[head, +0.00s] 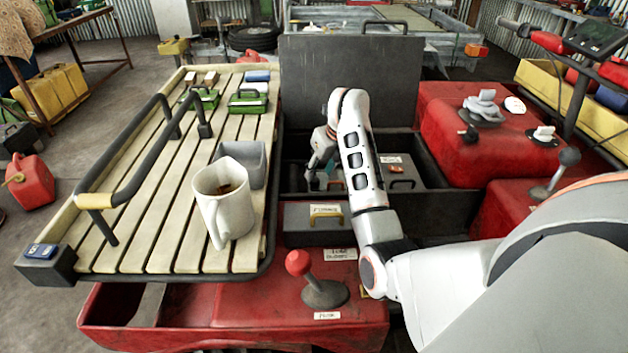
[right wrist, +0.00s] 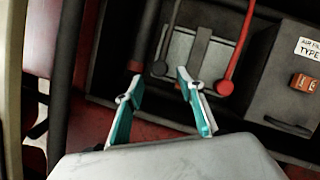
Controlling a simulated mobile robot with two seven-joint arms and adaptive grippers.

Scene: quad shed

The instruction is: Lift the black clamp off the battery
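In the right wrist view, the battery (right wrist: 188,58) is a grey box with a dark strap, in a dark open compartment. The black clamp (right wrist: 160,68) is a small dark end on a black cable at the battery's left edge. A red clamp (right wrist: 224,88) on a red cable is at its right. My right gripper (right wrist: 160,78) is open, and its teal-padded fingertips appear on either side of the black clamp; I cannot tell the distance. In the head view my right gripper (head: 321,178) reaches down into the compartment, where the battery and clamps are not clearly visible. My left gripper is not in view.
The raised lid (head: 350,80) stands behind the compartment. A labelled grey box (head: 400,175) is inside, right of my gripper. A red-knobbed lever (head: 299,262) rises in front. The slatted rack (head: 150,215) at left carries a white jug (head: 224,205).

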